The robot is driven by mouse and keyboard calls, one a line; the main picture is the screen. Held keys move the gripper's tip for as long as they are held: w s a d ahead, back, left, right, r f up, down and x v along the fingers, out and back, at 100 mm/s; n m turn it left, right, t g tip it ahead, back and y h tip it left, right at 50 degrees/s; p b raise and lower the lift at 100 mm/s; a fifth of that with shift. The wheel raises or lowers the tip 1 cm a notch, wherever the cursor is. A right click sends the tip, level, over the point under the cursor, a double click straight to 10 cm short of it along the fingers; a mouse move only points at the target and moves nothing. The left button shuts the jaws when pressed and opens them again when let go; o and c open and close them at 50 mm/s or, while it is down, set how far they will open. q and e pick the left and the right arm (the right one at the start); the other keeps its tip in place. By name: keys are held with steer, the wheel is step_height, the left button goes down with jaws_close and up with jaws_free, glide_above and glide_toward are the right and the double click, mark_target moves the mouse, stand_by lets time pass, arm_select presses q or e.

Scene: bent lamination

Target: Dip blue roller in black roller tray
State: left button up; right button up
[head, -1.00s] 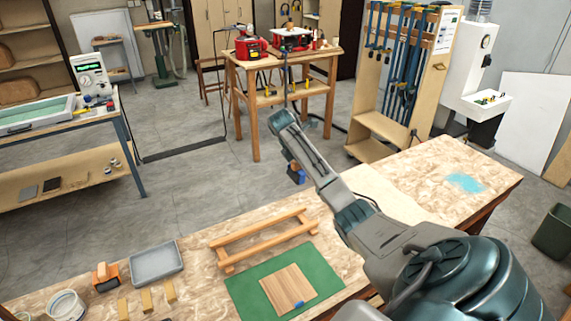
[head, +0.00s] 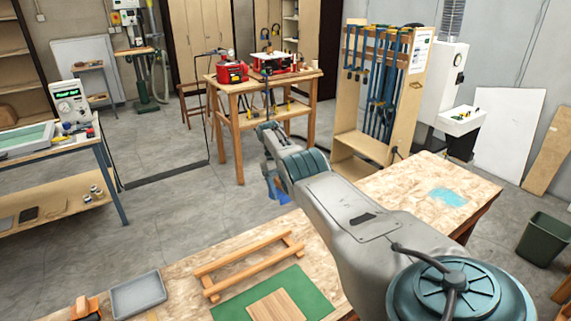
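My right arm reaches in from the lower right, and its gripper (head: 271,183) hangs beyond the bench's far edge, over the floor. A blue piece (head: 279,196) shows at the gripper's end; it is too small and too covered to tell whether it is the blue roller or part of the gripper. The fingers cannot be made out. A shallow grey roller tray (head: 138,293) lies on the bench at the lower left, apart from the gripper; it looks grey, not black. My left gripper is not in view.
A wooden frame (head: 250,266) and a green mat (head: 307,290) with a wooden board (head: 275,307) lie on the bench. An orange-topped block (head: 87,308) is left of the tray. A wooden stand (head: 242,130) with red machines stands beyond, across open floor.

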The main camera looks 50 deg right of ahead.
steer(key=shift+a, duration=0.1)
steer(key=shift+a+m+y, duration=0.2)
steer(key=shift+m+y, duration=0.2)
steer(key=shift+m, duration=0.4)
